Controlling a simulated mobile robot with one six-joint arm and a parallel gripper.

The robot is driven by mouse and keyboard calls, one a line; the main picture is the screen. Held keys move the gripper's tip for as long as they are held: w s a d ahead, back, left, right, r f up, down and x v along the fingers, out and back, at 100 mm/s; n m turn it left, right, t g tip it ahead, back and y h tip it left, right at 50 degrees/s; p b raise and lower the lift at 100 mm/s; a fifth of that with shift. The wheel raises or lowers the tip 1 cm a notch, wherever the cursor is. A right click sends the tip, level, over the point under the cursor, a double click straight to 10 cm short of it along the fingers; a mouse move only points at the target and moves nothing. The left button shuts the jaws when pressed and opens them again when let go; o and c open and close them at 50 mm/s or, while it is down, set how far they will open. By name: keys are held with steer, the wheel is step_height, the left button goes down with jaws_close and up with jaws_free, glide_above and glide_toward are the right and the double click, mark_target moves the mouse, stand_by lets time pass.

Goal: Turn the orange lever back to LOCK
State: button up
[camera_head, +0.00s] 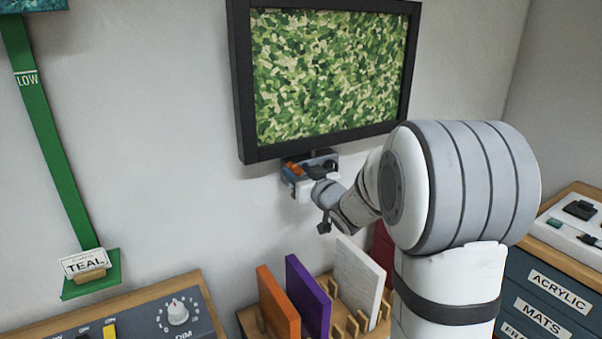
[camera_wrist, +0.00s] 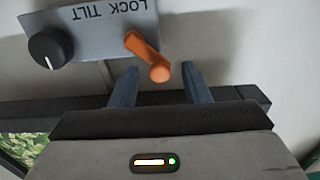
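The orange lever (camera_wrist: 146,55) sticks out from a grey panel (camera_wrist: 92,40) in the wrist view, where the panel's words LOCK and TILT appear upside down. The lever slants from its pivot down and right to a rounded end. My gripper (camera_wrist: 156,78) is open, with one dark finger on each side of the lever's end in the picture; I see no clear contact. In the head view the lever (camera_head: 294,169) is a small orange patch on the box under the framed screen, left of my wrist. My fingers are hard to make out there.
A black round knob (camera_wrist: 51,47) sits on the same panel beside the lever. The black-framed green-patterned screen (camera_head: 330,70) hangs just above the box. Below stands a wooden rack (camera_head: 370,327) with orange, purple and white boards. Bare wall lies left of the box.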

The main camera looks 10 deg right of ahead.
jaws_close()
steer(key=n+b, duration=0.1)
steer(key=b, duration=0.1)
steer(key=n+b, duration=0.1)
steer(key=b, duration=0.1)
steer(key=shift+s+a+f, duration=0.1)
steer(key=shift+a+f, duration=0.1)
steer(key=shift+f, duration=0.15)
jaws_free()
steer(key=shift+v, duration=3.9)
steer(key=shift+r, duration=0.1)
